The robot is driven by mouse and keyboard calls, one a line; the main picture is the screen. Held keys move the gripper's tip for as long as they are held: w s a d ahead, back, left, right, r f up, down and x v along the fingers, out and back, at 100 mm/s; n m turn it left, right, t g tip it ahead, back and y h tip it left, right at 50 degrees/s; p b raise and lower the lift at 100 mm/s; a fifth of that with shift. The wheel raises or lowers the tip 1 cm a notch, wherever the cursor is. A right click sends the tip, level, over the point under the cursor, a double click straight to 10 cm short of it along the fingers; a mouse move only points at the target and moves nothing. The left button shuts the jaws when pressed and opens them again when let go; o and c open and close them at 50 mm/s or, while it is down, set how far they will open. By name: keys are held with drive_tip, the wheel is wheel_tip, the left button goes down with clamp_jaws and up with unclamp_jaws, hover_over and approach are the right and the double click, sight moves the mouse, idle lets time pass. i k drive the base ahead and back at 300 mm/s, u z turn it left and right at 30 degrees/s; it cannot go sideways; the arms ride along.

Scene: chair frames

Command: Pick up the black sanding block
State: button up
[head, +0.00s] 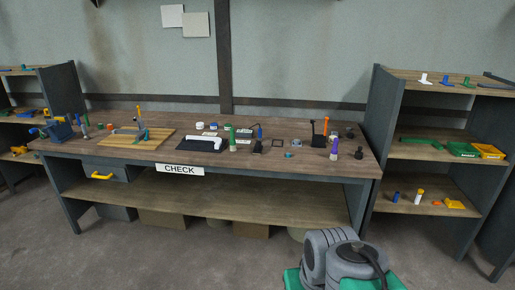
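Several small dark things stand on the workbench (110,154), and at this size I cannot tell for sure which one is the black sanding block. One dark piece (258,147) stands right of the middle, by something blue and upright. A taller black piece (318,140) stands further right, beside an orange upright thing. A small dark piece (359,154) sits near the bench's right front edge. My gripper is not seen; only grey and green parts of my own body show at the bottom, in front of the bench.
A black mat (191,144) with a white part lies mid-bench, above a CHECK sign (180,170). A wooden board (112,142) and a blue vise (60,131) are at the left. Shelves (400,152) stand close on both sides. Open floor (190,260) lies in front.

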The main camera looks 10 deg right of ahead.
sight(258, 150)
drive_tip(key=u, duration=0.05)
drive_tip(key=i, duration=1.85)
drive_tip(key=u, duration=0.95)
drive_tip(key=i, duration=1.4)
drive_tip(key=u, duration=0.5)
